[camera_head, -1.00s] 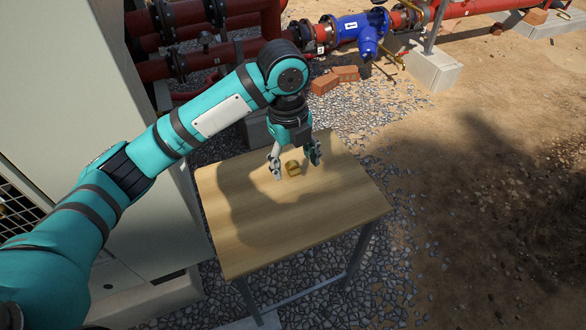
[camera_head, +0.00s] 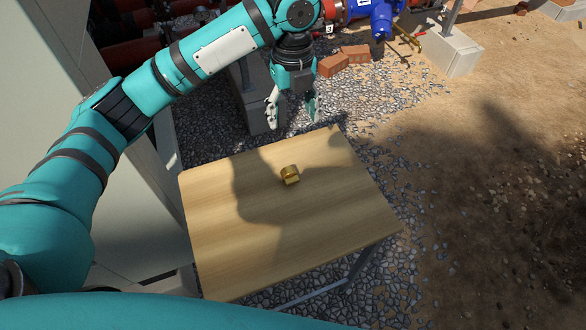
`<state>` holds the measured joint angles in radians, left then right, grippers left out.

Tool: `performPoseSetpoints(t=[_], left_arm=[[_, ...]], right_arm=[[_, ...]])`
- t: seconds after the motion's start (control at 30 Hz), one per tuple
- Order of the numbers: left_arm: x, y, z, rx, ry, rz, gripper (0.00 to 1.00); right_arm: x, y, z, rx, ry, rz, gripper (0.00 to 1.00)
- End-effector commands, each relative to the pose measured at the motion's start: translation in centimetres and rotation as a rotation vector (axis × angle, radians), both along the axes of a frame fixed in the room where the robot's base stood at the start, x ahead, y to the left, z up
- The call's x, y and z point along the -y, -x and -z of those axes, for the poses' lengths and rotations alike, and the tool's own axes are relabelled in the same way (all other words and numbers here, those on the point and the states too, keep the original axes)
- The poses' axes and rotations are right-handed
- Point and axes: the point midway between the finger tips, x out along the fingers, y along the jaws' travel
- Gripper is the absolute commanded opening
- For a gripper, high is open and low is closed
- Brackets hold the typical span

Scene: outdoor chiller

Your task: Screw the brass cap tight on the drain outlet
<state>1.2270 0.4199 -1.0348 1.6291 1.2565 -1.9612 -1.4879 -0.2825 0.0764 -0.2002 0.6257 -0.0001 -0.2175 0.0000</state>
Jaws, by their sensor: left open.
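The brass cap (camera_head: 290,175) lies on the wooden table (camera_head: 235,255), near the middle of its far half. My left gripper (camera_head: 293,113) is open and empty, beyond the cap and near the table's far edge in the picture. Its two fingers point down and are apart from the cap. A thin brass-coloured part (camera_head: 407,38) sticks out beside the blue valve body (camera_head: 382,18) at the top. I cannot tell whether it is the drain outlet. My right gripper is not in view.
Red pipes (camera_head: 125,55) run behind my left arm. Bricks (camera_head: 333,65) and a concrete block (camera_head: 450,50) stand on the gravel. A pale cabinet (camera_head: 60,60) is at the left. The table top is clear around the cap; open sandy ground is at the right.

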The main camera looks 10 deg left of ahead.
Motion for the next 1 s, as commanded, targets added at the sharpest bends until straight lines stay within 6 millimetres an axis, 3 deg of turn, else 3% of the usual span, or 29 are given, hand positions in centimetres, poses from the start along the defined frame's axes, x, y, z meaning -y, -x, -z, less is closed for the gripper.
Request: performPoseSetpoints(t=[0.03,0.3,0.43,0.67,1.0], left_arm=[[0.0,0.0,1.3,0.000,0.000,0.000,0.65],[0.0,0.0,4.9,0.000,0.000,0.000,0.65],[0.0,0.0,6.2,0.001,0.001,0.000,0.65],[0.0,0.1,8.5,-0.003,-0.001,-0.001,0.65],[-0.1,0.2,15.7,-0.003,-0.001,-0.002,0.65]], right_arm=[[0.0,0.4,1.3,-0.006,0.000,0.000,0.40],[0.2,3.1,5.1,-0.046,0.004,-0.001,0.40],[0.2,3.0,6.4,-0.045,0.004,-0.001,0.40],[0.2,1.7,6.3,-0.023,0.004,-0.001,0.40],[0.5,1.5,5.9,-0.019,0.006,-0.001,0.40]])
